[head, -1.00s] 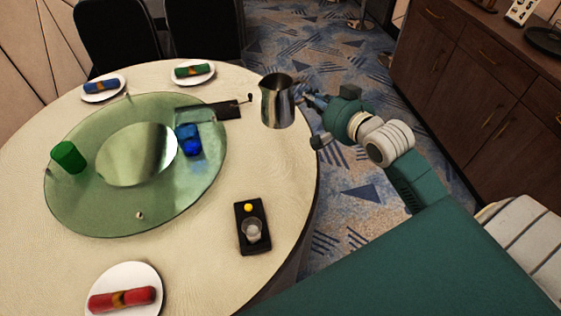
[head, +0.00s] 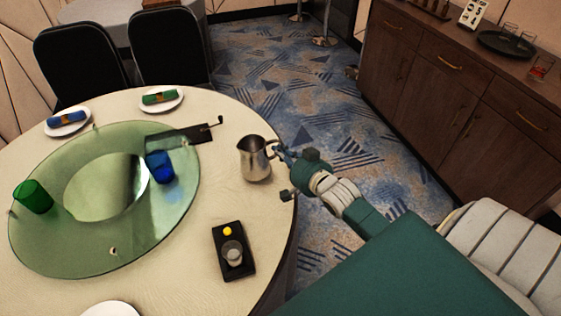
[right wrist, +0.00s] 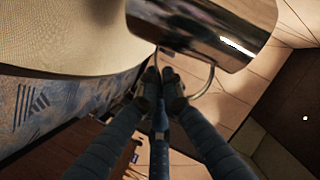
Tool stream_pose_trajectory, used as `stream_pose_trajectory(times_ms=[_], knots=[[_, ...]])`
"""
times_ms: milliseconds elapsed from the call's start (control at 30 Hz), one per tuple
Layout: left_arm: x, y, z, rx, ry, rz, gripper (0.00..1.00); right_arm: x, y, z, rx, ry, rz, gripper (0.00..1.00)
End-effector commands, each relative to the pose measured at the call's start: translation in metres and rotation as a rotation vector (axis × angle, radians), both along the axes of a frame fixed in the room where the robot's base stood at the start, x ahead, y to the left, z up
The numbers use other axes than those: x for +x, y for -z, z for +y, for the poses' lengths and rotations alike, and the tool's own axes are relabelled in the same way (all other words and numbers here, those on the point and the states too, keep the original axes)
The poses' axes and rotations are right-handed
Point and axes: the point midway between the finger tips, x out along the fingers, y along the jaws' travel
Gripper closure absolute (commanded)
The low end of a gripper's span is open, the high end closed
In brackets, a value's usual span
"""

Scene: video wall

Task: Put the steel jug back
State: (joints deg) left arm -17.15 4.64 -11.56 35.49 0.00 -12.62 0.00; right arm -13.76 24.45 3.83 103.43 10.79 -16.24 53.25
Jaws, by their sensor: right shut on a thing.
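The steel jug (head: 256,160) is upright at the right edge of the round cream table, with its handle toward my right gripper. I cannot tell whether its base touches the tabletop. My right gripper (head: 283,155) reaches in from the right and is shut on the jug's handle. In the right wrist view the jug's shiny body (right wrist: 205,28) is at the top, and the fingers (right wrist: 162,88) close around its thin handle loop. My left gripper is not in view.
The cream table (head: 215,205) holds a green glass turntable (head: 60,250) with a green glass (head: 33,197) and a blue glass (head: 159,166). A black tray (head: 221,240) with a small cup stands nearer. A wooden sideboard (head: 440,105) is at the right, with carpeted floor between.

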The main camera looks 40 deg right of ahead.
Motion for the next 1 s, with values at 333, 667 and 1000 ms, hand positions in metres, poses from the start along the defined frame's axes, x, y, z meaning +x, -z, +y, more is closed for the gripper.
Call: stream_pose_trajectory(times_ms=[333, 667, 1000], knots=[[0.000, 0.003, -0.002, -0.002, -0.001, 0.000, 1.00, 0.001, 0.037, 0.000, 0.002, 0.000, -0.004, 1.00], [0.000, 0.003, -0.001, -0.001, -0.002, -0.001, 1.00, 0.001, 0.039, 0.000, 0.002, 0.000, -0.006, 1.00], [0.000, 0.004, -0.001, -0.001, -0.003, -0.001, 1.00, 0.000, 0.043, 0.000, 0.000, 0.000, -0.001, 0.76]])
